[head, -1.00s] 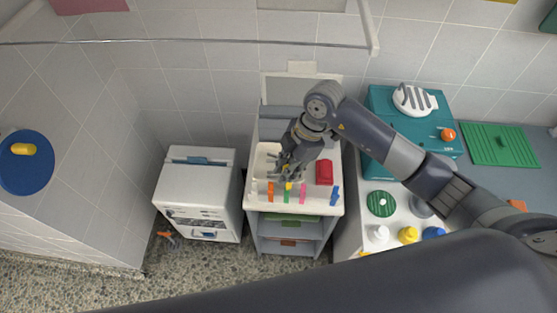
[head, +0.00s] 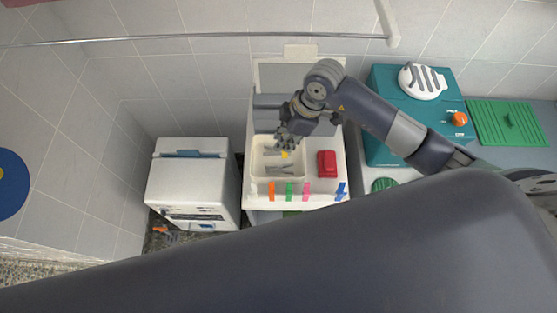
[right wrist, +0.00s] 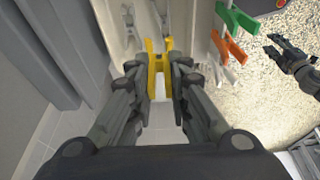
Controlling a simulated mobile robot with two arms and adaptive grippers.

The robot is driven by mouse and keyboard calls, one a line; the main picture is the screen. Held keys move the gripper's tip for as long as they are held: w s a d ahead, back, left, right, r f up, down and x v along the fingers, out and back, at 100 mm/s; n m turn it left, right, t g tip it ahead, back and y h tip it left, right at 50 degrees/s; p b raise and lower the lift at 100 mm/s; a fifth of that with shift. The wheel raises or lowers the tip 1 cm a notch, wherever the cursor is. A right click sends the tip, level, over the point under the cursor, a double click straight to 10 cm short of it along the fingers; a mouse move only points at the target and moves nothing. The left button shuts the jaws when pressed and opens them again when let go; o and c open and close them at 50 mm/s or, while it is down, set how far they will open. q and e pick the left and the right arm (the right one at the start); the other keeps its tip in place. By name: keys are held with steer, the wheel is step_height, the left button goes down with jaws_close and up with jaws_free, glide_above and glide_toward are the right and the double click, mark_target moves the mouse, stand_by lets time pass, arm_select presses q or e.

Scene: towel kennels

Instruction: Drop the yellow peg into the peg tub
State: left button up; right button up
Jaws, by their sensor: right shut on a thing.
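The yellow peg (head: 285,154) is in my right gripper (head: 284,143), above the cream tub (head: 256,166) in the white stand's top; this looks like the peg tub. In the right wrist view the right gripper's fingers (right wrist: 159,78) are shut on the yellow peg (right wrist: 158,58), one on each side. The peg's forked end points away from the gripper.
Orange (head: 271,191), green (head: 289,191), pink (head: 306,190) and blue (head: 341,191) pegs line the stand's front edge. A red object (head: 327,165) sits right of the tub. A white machine (head: 188,185) stands left, a teal case (head: 385,95) right.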

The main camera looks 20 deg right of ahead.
steer(key=f, duration=0.1)
steer(key=f+b, duration=0.1)
steer(key=f, duration=0.1)
steer(key=shift+w+b, duration=0.25)
steer(key=shift+b, duration=0.1)
steer(key=shift+f+b, duration=0.4)
steer(key=o, duration=0.6)
steer(key=shift+o, duration=1.4)
steer(key=shift+r, duration=0.2)
steer(key=shift+d+r, duration=0.15)
steer(key=shift+r, duration=0.25)
arm_select(q)
steer(key=w+f, duration=0.2)
steer(key=f, duration=0.1)
steer(key=shift+d+f, duration=0.1)
arm_select(e)
steer(key=v, duration=0.6)
steer(key=shift+r, duration=0.2)
steer(key=shift+s+f, duration=0.1)
steer(key=shift+s, duration=0.1)
